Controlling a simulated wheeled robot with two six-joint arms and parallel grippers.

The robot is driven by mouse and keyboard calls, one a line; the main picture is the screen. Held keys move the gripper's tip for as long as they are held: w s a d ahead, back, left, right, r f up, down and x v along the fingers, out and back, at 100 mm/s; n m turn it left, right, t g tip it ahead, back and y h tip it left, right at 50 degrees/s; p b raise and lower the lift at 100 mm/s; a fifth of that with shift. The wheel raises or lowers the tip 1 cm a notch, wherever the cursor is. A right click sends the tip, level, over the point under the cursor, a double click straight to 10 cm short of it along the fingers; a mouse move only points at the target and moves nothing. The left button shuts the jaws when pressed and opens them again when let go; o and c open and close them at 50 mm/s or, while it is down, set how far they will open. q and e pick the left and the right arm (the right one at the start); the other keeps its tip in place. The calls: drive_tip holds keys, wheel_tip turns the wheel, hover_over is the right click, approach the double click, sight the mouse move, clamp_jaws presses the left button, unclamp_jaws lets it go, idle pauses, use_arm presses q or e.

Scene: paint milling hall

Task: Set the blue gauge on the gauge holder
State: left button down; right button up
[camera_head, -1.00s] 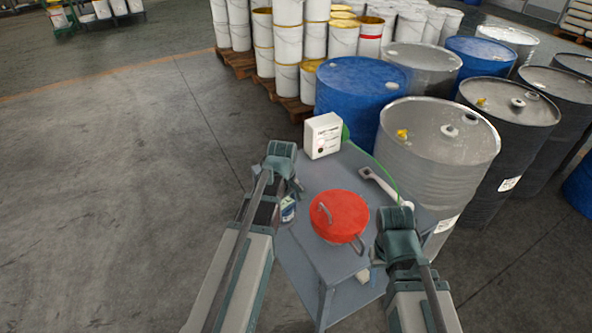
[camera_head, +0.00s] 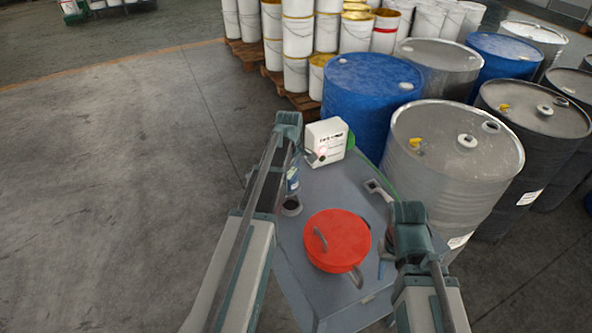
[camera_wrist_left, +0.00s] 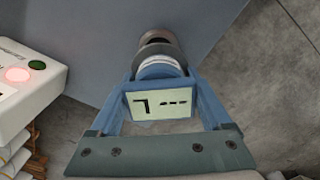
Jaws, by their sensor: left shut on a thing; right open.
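The blue gauge (camera_wrist_left: 165,103) with a pale display sits between the fingers of my left gripper (camera_head: 293,165). In the head view the gauge (camera_head: 292,180) appears upright over the left part of the table. The gripper is shut on it. A round grey-brown cup with a dark opening (camera_head: 291,207), which looks like the gauge holder, stands near the table's left edge just below the gauge. In the left wrist view the cup (camera_wrist_left: 157,42) shows beyond the gauge, partly hidden by it. I cannot tell the exact gap. My right gripper (camera_head: 386,258) is open, right of the red lid.
The grey-blue table (camera_head: 305,285) carries a red lid with a handle (camera_head: 337,240), a white box with a lit pinkish lamp (camera_head: 326,140) at the back, and a pale tool (camera_head: 376,188) at the right. Steel (camera_head: 450,150) and blue drums (camera_head: 365,95) crowd the right side. Floor at left is clear.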

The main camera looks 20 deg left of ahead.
use_arm(q)
drive_tip(key=shift+w, duration=0.15)
drive_tip(key=shift+f, duration=0.1)
wheel_tip(320, 180, down, 5)
drive_tip(key=b, duration=0.5)
drive_tip(key=shift+d+f+b, duration=0.1)
drive_tip(key=shift+f+b, duration=0.15)
drive_tip(key=shift+b, duration=0.15)
idle(0.8)
drive_tip(key=shift+f+b, duration=0.45)
drive_tip(key=shift+f+b, duration=1.1)
idle(0.5)
unclamp_jaws()
drive_tip(key=shift+r, duration=0.1)
